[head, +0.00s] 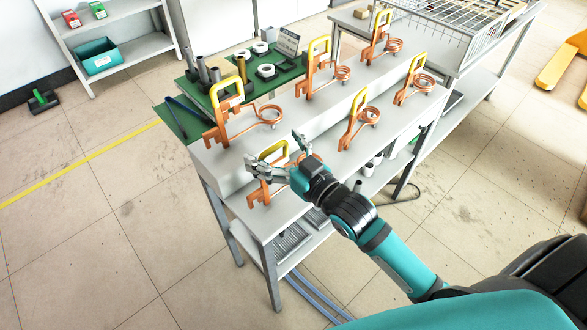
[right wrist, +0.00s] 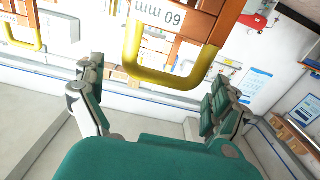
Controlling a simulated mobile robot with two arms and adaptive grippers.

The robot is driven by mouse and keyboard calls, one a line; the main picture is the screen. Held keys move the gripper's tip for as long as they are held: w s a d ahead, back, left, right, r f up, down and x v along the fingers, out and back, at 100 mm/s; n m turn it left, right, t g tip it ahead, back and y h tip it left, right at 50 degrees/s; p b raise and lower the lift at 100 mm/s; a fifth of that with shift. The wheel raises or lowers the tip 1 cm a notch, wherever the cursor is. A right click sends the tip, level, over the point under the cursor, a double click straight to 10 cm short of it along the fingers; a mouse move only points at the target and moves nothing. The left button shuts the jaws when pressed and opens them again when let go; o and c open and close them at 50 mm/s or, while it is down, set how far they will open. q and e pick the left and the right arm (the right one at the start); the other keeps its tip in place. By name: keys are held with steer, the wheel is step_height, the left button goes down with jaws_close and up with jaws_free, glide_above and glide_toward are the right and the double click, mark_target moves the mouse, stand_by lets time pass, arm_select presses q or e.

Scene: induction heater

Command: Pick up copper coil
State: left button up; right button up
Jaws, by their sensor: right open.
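Several copper coils with yellow handles stand upright on the grey table (head: 243,206). My right gripper (head: 274,150) is open over the front-left copper coil (head: 262,191) and partly hides it. In the right wrist view, the open fingers (right wrist: 160,88) lie to either side of this coil's yellow handle (right wrist: 135,52), with gaps on both sides. A label reading 60 mm shows upside down on the coil. Other copper coils stand behind it (head: 233,112) and to the right (head: 358,120). My left gripper is not in view.
A green mat (head: 181,120) with metal cylinders and white rings lies at the table's back left. A wire basket (head: 480,40) stands on the table at the back right. A shelf (head: 130,50) with bins stands at the upper left. The floor in front is clear.

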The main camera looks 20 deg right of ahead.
steer(key=shift+w+a, duration=0.15)
steer(key=shift+w, duration=0.25)
steer(key=shift+s, duration=0.1)
steer(key=shift+c, duration=0.3)
steer(key=c, duration=1.6)
